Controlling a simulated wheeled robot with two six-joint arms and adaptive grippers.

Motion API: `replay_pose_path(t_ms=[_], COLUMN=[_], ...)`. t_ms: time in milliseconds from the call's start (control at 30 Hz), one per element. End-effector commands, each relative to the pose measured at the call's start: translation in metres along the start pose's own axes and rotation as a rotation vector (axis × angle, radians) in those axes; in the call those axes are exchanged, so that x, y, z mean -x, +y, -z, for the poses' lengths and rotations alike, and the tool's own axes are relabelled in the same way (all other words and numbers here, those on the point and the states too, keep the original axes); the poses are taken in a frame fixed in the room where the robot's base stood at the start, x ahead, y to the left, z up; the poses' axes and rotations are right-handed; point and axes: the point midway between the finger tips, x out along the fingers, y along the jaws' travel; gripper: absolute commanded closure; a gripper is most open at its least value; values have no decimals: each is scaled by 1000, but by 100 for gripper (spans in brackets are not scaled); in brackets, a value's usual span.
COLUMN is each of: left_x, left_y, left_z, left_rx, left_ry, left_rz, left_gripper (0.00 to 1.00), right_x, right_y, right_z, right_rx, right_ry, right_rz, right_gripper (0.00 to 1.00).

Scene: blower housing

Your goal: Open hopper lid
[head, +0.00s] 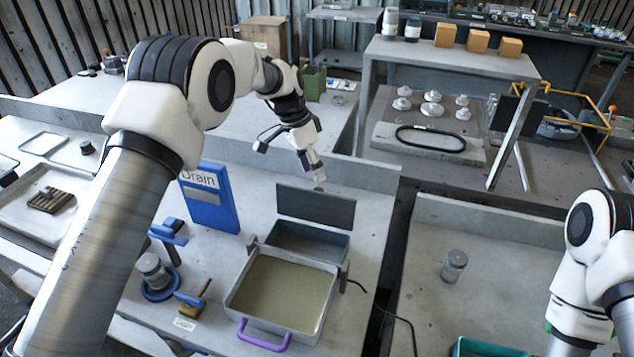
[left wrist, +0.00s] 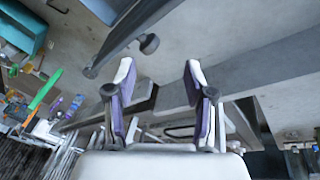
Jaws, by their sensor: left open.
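A dark grey flat panel (head: 316,206), which looks like the hopper lid, stands raised at the back edge of an open grey box (head: 310,240). In front of the box is a shallow metal-rimmed tray (head: 334,300) with a tan surface inside and a purple handle (head: 263,338) at its front. My left gripper (head: 319,182) points down just above the panel's top edge; I cannot tell whether it touches. In the left wrist view, its purple-padded fingers (left wrist: 158,75) are apart with nothing between them. My right arm shows at the right, its gripper out of frame.
A blue Drain sign (head: 209,198) stands left of the box. A jar on a blue ring base (head: 158,277) is at lower left. A low wall (head: 365,172) runs behind the bench. A grey-lidded jar (head: 454,266) stands right, near a teal bin (head: 485,348).

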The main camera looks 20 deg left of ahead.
Motion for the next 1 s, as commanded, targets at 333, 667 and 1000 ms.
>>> replay_pose_path(t_ms=[333,667,1000], left_x=[63,65,106], left_y=[0,0,8], left_z=[0,0,8], left_rx=[0,1,0], left_ry=[0,-1,0], left_rz=[0,-1,0], left_gripper=[46,46,46], right_x=[0,0,42], right_y=[0,0,0], right_z=[0,0,0], right_rx=[0,0,0], right_ry=[0,0,0], right_rz=[0,0,0], right_gripper=[60,60,60])
